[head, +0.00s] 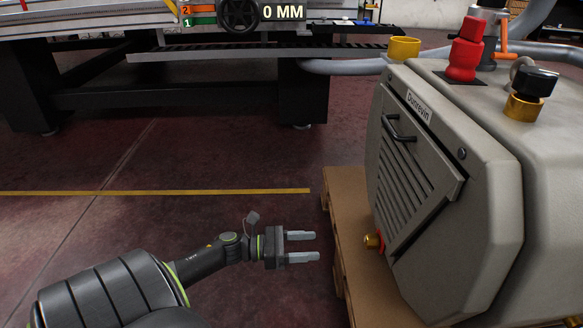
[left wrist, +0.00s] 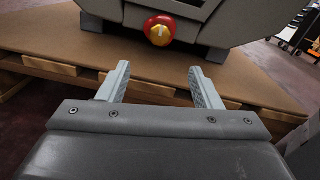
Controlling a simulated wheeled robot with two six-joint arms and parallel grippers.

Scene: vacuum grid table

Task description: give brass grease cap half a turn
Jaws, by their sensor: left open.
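A small brass cap (head: 372,241) with a red part behind it sits low on the front of the grey pump housing, beside the louvred panel. In the left wrist view, a round brass face with a pale mark (left wrist: 159,34) in a red surround shows ahead, above and between my fingers. My left gripper (head: 301,246) is open and empty, to the left of the cap and apart from it. In the left wrist view its two fingers (left wrist: 158,88) are spread with nothing between them. My right gripper is not in view.
The grey housing (head: 505,210) stands on a wooden pallet (head: 345,205). On top are a yellow cup-shaped part (head: 403,47), a red fitting (head: 466,55) and a black knob on a brass collar (head: 523,107). A dark-legged table (head: 170,90) stands behind. Floor left of the pallet is clear.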

